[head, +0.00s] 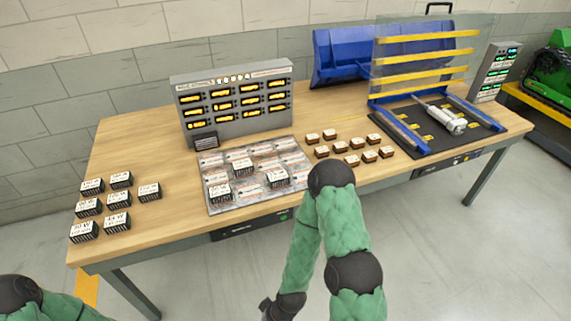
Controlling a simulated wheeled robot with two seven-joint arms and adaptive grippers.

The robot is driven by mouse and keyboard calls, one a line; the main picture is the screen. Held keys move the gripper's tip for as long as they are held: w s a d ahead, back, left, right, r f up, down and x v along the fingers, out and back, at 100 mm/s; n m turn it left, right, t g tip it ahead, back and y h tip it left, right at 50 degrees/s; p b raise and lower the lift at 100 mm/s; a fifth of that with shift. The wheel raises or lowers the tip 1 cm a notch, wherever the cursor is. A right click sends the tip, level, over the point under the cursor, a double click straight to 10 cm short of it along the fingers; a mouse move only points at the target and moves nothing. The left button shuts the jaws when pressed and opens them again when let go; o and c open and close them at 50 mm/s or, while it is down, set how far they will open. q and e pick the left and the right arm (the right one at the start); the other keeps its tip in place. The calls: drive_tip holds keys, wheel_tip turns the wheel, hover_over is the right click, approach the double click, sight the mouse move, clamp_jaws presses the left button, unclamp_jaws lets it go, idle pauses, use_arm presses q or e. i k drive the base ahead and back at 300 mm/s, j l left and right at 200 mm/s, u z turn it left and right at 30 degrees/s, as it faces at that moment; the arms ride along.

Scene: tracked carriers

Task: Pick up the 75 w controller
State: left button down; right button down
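Several small dark blocks with white printed tops, which look like the controllers, stand in a loose group (107,208) at the left end of the wooden table. A few similar blocks (276,176) stand on the grey printed mat in the middle. Their labels are mostly too small to read, so I cannot tell which one is the 75 W controller. My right arm is folded in front of the table, and its dark lower end is at the bottom edge, with no fingers showing. My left arm shows only at the bottom left corner, and its gripper is outside the picture.
A grey rack (235,100) with lit yellow slots stands behind the mat (254,205), with a dark block before it. Several small brown blocks (352,160) lie right of the mat. Farther right is a blue-railed fixture (437,125) holding a white tool (445,120). The wooden table's (165,175) left-middle surface is clear.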

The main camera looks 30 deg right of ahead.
sight(280, 178)
drive_tip(key=z, duration=0.85)
